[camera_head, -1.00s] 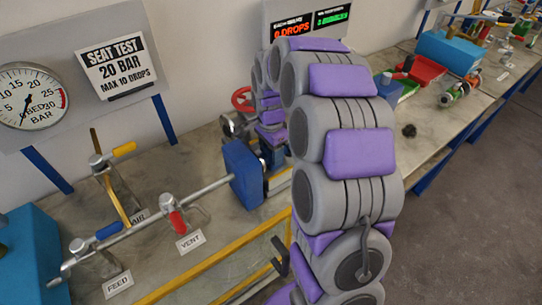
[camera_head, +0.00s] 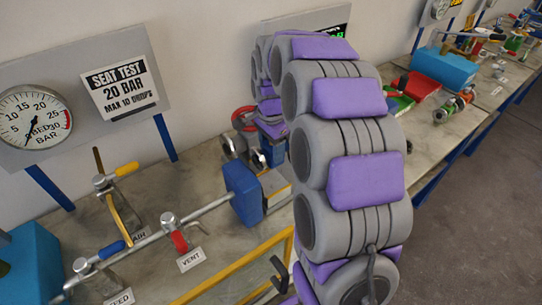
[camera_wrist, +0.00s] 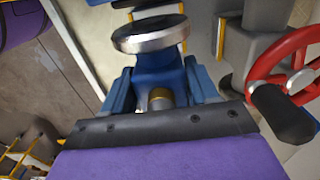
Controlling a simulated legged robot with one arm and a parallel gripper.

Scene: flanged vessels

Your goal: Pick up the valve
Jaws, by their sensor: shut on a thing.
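In the wrist view, the valve (camera_wrist: 152,62) shows a dark blue body with a round metal flange (camera_wrist: 150,34) toward the top and a brass-coloured part below it. My gripper (camera_wrist: 160,97) is shut on the valve, its blue jaws on either side of the body. In the head view, metal flanges of the valve (camera_head: 230,146) show on the bench beside the red handwheel. My gripper (camera_head: 273,150) is there too, mostly behind my purple and grey arm. Whether the valve touches the bench is unclear.
A red handwheel (camera_wrist: 290,70) with a black knob is close right of the valve. A blue block (camera_head: 243,193) on the pipe rig stands nearer, with a yellow rail (camera_head: 235,268) in front. Red trays (camera_head: 422,86) and fittings lie farther right along the bench.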

